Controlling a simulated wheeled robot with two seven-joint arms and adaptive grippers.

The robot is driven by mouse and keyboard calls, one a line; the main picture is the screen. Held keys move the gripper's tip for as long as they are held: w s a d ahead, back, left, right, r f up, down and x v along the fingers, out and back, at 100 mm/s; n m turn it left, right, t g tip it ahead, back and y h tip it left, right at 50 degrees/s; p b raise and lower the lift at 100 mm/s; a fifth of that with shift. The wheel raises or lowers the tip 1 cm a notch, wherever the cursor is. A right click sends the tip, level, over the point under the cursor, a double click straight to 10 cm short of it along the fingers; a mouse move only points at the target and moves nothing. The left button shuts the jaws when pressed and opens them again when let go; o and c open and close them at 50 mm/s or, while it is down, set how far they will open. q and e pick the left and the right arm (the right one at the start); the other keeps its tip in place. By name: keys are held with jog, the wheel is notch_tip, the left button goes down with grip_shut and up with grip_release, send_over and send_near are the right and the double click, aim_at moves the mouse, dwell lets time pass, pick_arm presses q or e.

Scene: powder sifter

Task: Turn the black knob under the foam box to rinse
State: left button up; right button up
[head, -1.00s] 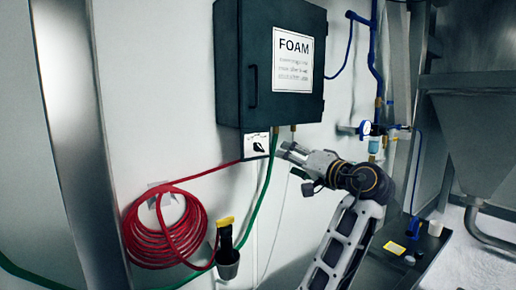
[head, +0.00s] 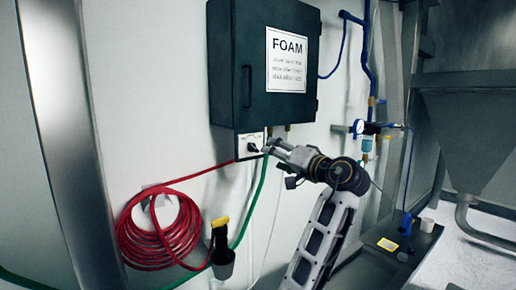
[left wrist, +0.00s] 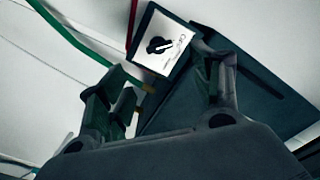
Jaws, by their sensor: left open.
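The black knob (head: 252,148) sits on a small white plate (head: 243,152) below the dark foam box (head: 230,70). In the left wrist view the knob (left wrist: 158,45) shows clearly on its white plate (left wrist: 178,36), with lettering too small to read. My left gripper (head: 268,147) is just right of the knob in the head view. In the left wrist view its fingers (left wrist: 168,90) are spread, with the knob beyond them, and nothing is between them. I cannot tell from these views whether a fingertip touches the knob. My right gripper is not in view.
A red coiled hose (head: 158,235) hangs on the wall to the left, with a line running to the knob plate. A green hose (head: 258,195) drops below the box. A holder with a yellow-topped sprayer (head: 220,240) hangs lower. Blue pipes (head: 368,50) stand at right.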

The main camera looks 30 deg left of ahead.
aim_at(256, 148)
pick_arm(q)
jog(key=shift+p+x, duration=1.05)
jog(key=shift+x, duration=4.15)
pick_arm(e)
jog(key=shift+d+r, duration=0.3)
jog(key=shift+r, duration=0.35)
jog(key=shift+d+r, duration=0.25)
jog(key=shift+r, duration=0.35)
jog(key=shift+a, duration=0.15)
pick_arm(q)
jog(key=shift+c, duration=0.5)
jog(key=c, duration=0.9)
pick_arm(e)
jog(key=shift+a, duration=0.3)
